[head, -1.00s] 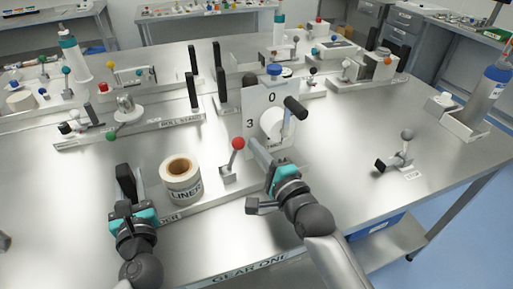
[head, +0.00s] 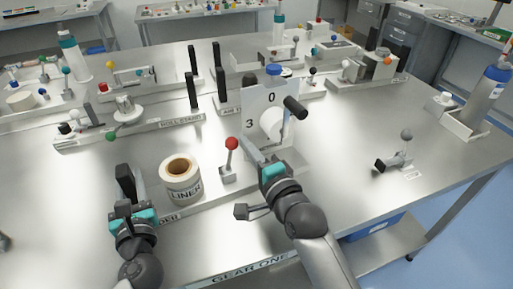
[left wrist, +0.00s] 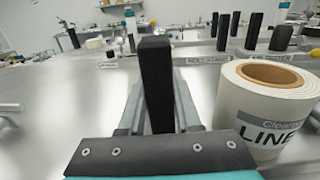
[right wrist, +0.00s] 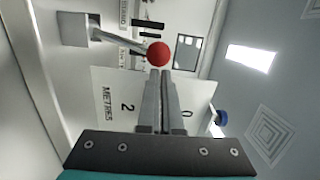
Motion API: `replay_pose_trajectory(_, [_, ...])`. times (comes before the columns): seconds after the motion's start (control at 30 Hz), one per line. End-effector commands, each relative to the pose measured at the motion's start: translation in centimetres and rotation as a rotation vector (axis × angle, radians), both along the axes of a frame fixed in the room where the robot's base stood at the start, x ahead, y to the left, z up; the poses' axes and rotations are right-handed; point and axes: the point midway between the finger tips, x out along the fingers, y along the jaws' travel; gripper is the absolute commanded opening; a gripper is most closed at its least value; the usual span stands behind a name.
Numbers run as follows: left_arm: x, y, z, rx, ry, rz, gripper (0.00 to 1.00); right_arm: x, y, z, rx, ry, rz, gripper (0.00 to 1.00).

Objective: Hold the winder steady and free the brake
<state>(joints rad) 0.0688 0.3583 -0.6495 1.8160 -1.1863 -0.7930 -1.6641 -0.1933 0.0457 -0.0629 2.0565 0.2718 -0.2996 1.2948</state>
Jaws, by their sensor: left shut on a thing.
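The winder (head: 166,219) is a base plate whose label is partly hidden by my left arm. A black upright handle (head: 125,182) rises at its left end. My left gripper (head: 132,208) is shut on this handle, seen between the fingers in the left wrist view (left wrist: 156,85). A lever with a red ball knob (head: 232,143), apparently the brake, stands mid-base, leaning slightly. My right gripper (head: 246,150) looks shut, its fingertips together right beside the knob. In the right wrist view the red knob (right wrist: 159,54) is just beyond the fingertips; contact is unclear.
A liner roll (head: 181,185) stands close to my left gripper. A numbered panel (head: 255,105) with a black-handled crank (head: 295,107) stands behind my right gripper. A grey-knobbed stop lever (head: 405,140) is at the right.

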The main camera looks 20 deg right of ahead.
Motion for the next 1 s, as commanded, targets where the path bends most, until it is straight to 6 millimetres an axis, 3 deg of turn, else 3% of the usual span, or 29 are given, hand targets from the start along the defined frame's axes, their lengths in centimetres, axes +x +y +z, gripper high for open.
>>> replay_pose_trajectory(0.03, [-0.4,-0.3,-1.2,-0.001,0.028,-0.007,0.0,-0.1,0.7,0.3,-0.026,-0.007,0.006,0.0])
replay_pose_trajectory(0.5, [-0.4,-0.3,-1.2,-0.001,0.028,-0.007,0.0,-0.4,4.4,1.0,-0.397,-0.041,0.005,0.0])
replay_pose_trajectory(1.0, [-0.4,-0.3,-1.3,-0.002,0.028,-0.007,0.0,-0.6,6.0,0.7,-0.564,-0.054,0.007,0.0])
